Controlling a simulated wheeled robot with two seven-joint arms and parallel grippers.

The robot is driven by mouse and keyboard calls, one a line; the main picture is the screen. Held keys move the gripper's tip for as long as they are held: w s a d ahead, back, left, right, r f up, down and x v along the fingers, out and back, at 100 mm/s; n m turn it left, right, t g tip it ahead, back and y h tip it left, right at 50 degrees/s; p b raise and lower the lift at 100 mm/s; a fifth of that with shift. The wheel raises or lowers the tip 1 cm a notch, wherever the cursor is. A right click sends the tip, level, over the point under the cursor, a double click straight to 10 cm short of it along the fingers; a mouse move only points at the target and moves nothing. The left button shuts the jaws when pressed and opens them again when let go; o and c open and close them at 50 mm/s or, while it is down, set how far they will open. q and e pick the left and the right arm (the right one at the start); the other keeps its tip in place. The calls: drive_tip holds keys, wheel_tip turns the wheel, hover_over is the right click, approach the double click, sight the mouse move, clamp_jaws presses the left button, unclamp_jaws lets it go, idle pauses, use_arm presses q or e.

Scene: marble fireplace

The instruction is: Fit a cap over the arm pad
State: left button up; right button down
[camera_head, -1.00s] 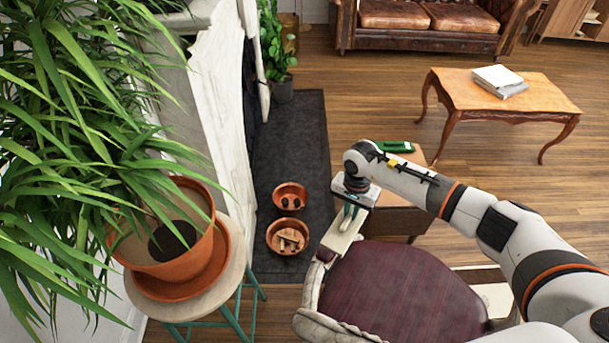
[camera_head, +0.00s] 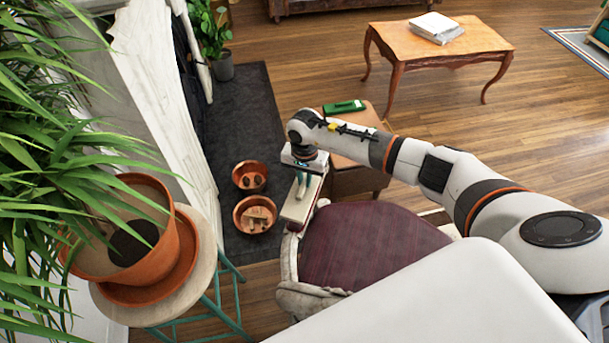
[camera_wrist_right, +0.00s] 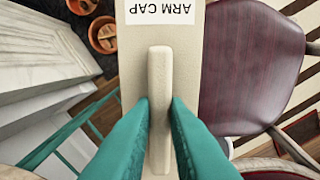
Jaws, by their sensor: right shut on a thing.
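The cap is a long cream block with a raised grip bar and an "ARM CAP" label; it shows in the head view (camera_head: 296,211) and in the right wrist view (camera_wrist_right: 195,70). My right gripper (camera_head: 303,182) is shut on the bar, with teal fingers (camera_wrist_right: 160,110) on both sides of it. The cap is above the left side of a chair with a purple-red seat (camera_head: 365,245) and a pale frame. The arm pad is mostly hidden by the cap; a dark red bit shows beside it. I cannot tell whether they touch. My left gripper is out of view.
A potted plant (camera_head: 120,225) on a stool stands at left, beside a marble fireplace (camera_head: 160,90). Two copper bowls (camera_head: 250,176) lie on the dark hearth. A brown cabinet (camera_head: 350,145) with a green item (camera_head: 343,106) is behind my gripper. A wooden table (camera_head: 440,50) stands farther back.

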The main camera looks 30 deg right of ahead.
drive_tip(key=shift+f+b, duration=0.85)
drive_tip(key=shift+f, duration=0.85)
drive_tip(key=shift+f+b, duration=1.45)
drive_tip(key=shift+b, duration=0.25)
drive_tip(key=c, duration=1.3)
unclamp_jaws()
drive_tip(key=shift+c, duration=0.2)
wheel_tip(320, 180, up, 12)
drive_tip(key=shift+r+b, duration=0.1)
drive_tip(key=shift+b, duration=0.25)
